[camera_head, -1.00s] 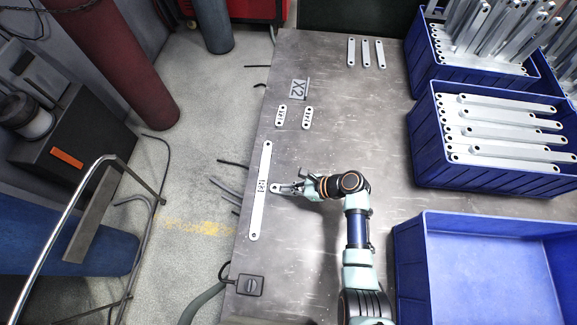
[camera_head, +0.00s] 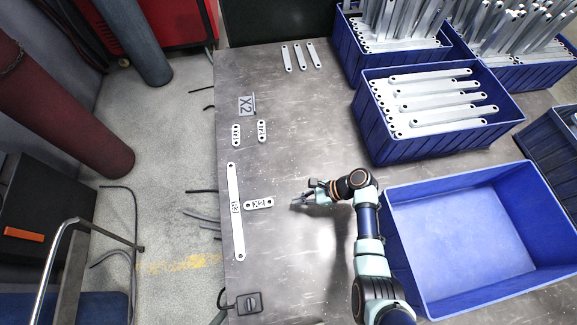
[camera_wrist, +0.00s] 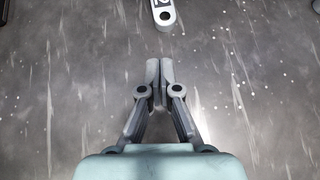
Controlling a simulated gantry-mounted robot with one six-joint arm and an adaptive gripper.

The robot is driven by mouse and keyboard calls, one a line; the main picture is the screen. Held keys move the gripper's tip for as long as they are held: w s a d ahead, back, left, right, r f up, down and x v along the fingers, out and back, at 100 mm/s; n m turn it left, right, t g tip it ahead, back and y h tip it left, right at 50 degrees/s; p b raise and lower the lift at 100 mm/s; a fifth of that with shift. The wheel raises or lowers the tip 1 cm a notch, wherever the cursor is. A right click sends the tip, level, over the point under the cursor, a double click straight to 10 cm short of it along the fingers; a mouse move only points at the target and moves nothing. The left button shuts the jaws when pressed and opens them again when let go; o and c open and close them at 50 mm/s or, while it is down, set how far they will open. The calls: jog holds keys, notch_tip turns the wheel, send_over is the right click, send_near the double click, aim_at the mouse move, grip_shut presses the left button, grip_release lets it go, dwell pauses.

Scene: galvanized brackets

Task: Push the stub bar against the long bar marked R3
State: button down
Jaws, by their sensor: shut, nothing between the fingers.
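The long bar (camera_head: 236,212) lies lengthwise near the table's left edge, with a dark marking at its middle that looks like R3. The stub bar (camera_head: 259,203) lies crosswise to its right, its left end at the long bar's side. I cannot tell whether they touch or a hair gap is left. In the wrist view, only the near end of the stub bar (camera_wrist: 164,15) shows, at the top edge. My gripper (camera_head: 297,203) is shut and empty, to the right of the stub bar and apart from it. Its closed fingertips show in the wrist view (camera_wrist: 160,66).
Two short marked bars (camera_head: 236,135) (camera_head: 262,131) lie above, below an X2 plate (camera_head: 247,105). Several slim bars (camera_head: 301,57) lie at the far edge. Blue crates (camera_head: 368,121) stand at right, an empty one (camera_head: 400,278) nearest. A small dark box (camera_head: 249,302) sits at the front left.

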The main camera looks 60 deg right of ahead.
aim_at(274, 205)
jog(key=s+r+m+h+p, duration=0.1)
jog(key=s+a+r+m+h+p, duration=0.1)
jog(key=s, duration=0.1)
jog(key=s+r+m+h+p, duration=0.1)
jog(key=s, duration=0.1)
jog(key=shift+a+r+p, duration=0.25)
jog(key=shift+p, duration=0.05)
jog(key=b+x, duration=0.3)
jog(key=x, duration=0.5)
jog(key=shift+f, duration=0.35)
jog(key=w, duration=0.2)
jog(key=w+a+b, duration=0.1)
jog(key=shift+w+f, duration=0.2)
jog(key=shift+w, duration=0.2)
jog(key=shift+w+r, duration=0.1)
jog(key=shift+w, duration=0.25)
jog(key=shift+w, duration=0.1)
